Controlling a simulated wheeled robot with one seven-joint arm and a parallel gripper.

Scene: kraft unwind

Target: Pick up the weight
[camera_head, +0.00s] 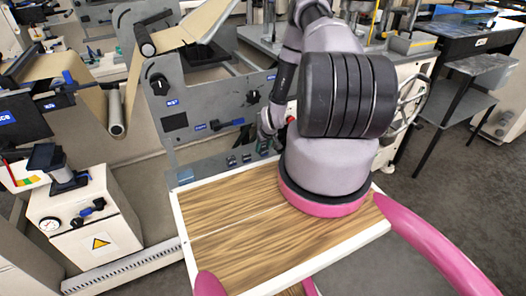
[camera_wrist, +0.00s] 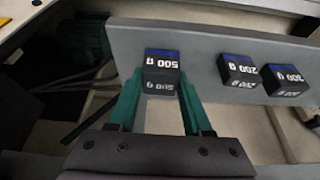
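A small black weight with a blue band and the marking 500 g (camera_wrist: 162,70) stands on a grey ledge (camera_wrist: 215,45) in the wrist view. My gripper (camera_wrist: 163,88) has two green fingers spread apart, with their tips near the weight's left and right sides. I cannot tell whether either finger touches it. In the head view my gripper (camera_head: 268,142) is low against the grey machine panel and small, partly hidden by my arm. Small dark weights (camera_head: 232,160) show beside it on the ledge.
Two similar black weights, marked 200 g (camera_wrist: 238,70) and 300 g (camera_wrist: 284,79), stand to the right on the same ledge. In the head view the grey machine panel (camera_head: 205,100) rises behind the ledge. A white cabinet (camera_head: 85,220) with a gauge stands at left.

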